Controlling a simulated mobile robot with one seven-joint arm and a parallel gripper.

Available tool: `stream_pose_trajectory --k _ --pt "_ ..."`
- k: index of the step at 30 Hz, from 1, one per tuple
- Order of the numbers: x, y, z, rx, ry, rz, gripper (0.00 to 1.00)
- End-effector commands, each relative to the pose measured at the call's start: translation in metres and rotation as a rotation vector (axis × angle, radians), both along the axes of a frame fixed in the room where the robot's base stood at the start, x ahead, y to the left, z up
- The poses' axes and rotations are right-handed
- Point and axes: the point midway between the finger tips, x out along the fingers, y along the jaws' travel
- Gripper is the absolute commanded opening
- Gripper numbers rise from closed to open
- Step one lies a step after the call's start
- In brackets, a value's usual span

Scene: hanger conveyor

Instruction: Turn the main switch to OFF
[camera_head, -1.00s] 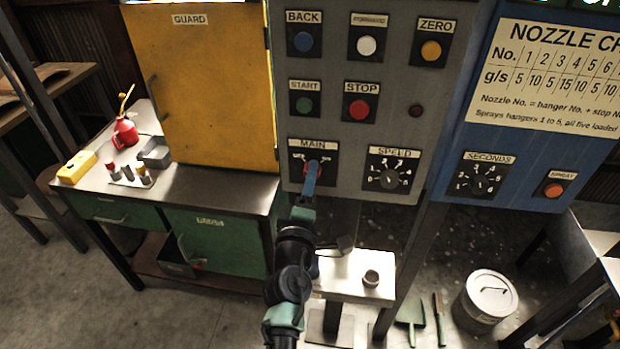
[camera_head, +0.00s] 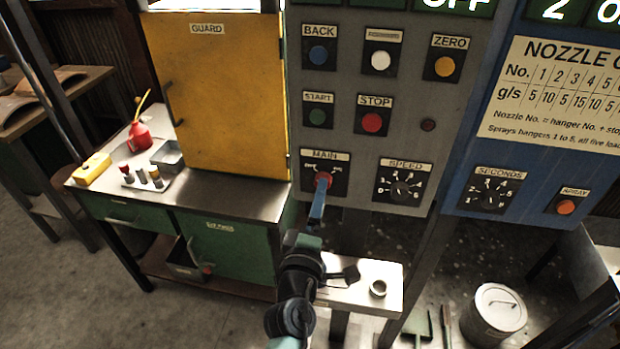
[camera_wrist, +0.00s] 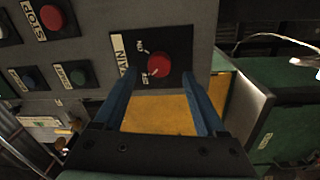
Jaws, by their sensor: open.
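The main switch is a red knob (camera_head: 323,181) on a black plate under the MAIN label, low on the grey panel (camera_head: 410,90). In the wrist view the knob (camera_wrist: 158,66) lies between the fingertips, with ON and OFF marks beside it; its exact pointer direction is hard to read. My gripper (camera_head: 318,200) is open, with blue fingers just below and in front of the knob in the head view. In the wrist view my gripper (camera_wrist: 159,76) has a finger on each side, with gaps to the knob. A green display (camera_head: 468,5) above the panel reads OFF.
Other controls include a red STOP button (camera_head: 372,122), a green START button (camera_head: 318,116) and a SPEED dial (camera_head: 401,190). A yellow GUARD door (camera_head: 220,100) stands left. A small white table (camera_head: 350,290) with a cup (camera_head: 378,289) is below the panel.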

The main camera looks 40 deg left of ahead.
Motion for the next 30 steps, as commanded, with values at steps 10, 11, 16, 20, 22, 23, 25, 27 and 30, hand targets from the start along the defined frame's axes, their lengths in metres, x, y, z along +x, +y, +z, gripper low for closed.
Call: stream_pose_trajectory --k 10,11,16,20,22,23,25,27,30 --pt "-0.056 -0.032 -0.004 0.0 0.004 -0.001 0.74" --pt "-0.059 -0.035 -0.003 0.0 0.003 -0.002 0.74" --pt "-0.075 -0.044 -0.005 0.0 0.002 -0.001 0.74" --pt "-0.081 -0.047 -0.005 0.0 0.0 -0.001 0.74" --pt "-0.082 -0.048 -0.005 -0.001 0.0 -0.001 0.74" --pt "-0.082 -0.048 -0.005 -0.001 0.0 -0.001 0.74" --pt "-0.082 -0.048 -0.005 -0.001 0.0 -0.001 0.74" --pt "-0.082 -0.048 -0.005 -0.001 0.0 -0.001 0.74" --pt "-0.082 -0.048 -0.005 -0.001 0.0 -0.001 0.74"
